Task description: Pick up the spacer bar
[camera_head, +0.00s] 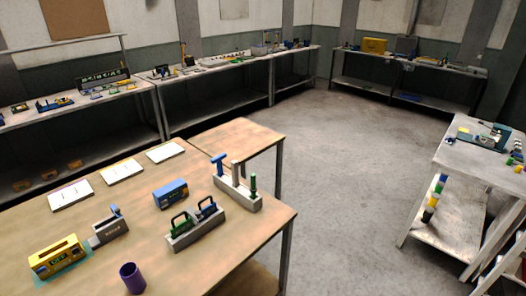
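No bar is clearly marked as the spacer bar, and I cannot tell which thing it is. On the wooden table (225,262), a pale grey rack (238,195) holds a blue T-handled tool (219,162), a plain pale upright bar (235,172) and a green-handled tool (253,185). In front of it, a second grey rack (197,233) holds a green-handled piece (181,222) and a blue-and-dark-handled piece (207,207). Neither of my grippers is in view.
The table also bears a blue box (171,194), a yellow device (58,258), a grey block-like device (109,231), a purple cup (132,278) and three white flat trays (70,194). Benches line the walls. The grey floor (345,170) is open right of the table.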

